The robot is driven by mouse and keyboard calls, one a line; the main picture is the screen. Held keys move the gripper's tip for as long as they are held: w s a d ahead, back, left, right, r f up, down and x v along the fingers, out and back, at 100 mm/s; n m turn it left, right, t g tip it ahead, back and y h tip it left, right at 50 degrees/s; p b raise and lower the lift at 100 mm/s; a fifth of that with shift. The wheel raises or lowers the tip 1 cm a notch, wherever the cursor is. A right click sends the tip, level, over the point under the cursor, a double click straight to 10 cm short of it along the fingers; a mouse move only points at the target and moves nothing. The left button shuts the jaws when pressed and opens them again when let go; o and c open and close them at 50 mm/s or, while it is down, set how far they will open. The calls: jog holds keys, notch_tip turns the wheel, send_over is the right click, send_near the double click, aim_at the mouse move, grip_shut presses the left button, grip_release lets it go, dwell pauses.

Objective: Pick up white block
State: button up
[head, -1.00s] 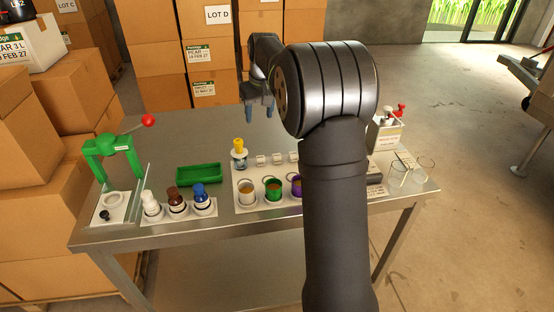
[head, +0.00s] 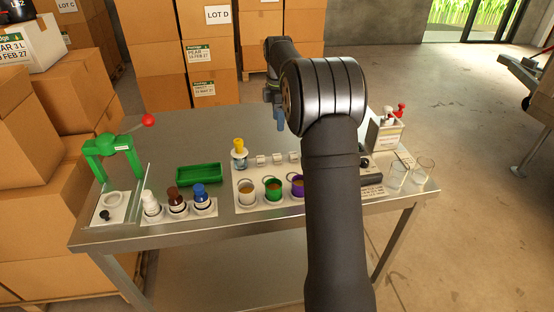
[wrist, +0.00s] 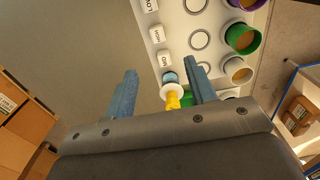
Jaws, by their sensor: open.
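Several small white blocks stand in a row on the white rack in the head view, the left one (head: 261,160) and the middle one (head: 277,159) among them. In the wrist view white blocks (wrist: 157,34) with dark printing lie beyond my fingertips. My gripper (head: 280,122) is above the table behind the row, partly hidden by my arm in the head view. In the wrist view my gripper (wrist: 164,72) has its two blue fingers apart, with no block held between them. A yellow-topped bottle (wrist: 173,97) shows in the gap below them, apart from the blocks.
The white rack (head: 245,200) holds cups with coloured rims at its front. A green tray (head: 198,175), capped bottles (head: 176,201) and a green press (head: 112,157) are to the left. Glass beakers (head: 424,170) stand at right. The table's back left is clear.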

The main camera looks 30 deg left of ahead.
send_over(277, 155)
jog(key=f, duration=1)
jog(key=shift+s+d+f, duration=0.1)
jog(key=shift+s+d, duration=0.05)
jog(key=shift+d, duration=0.2)
jog(key=shift+a+f, duration=0.15)
jog(key=shift+f, duration=1.2)
jog(key=shift+a+f, duration=0.15)
jog(key=shift+f, duration=1.15)
jog(key=c, duration=1.1)
jog(key=shift+o, duration=0.2)
jog(key=shift+r, duration=0.15)
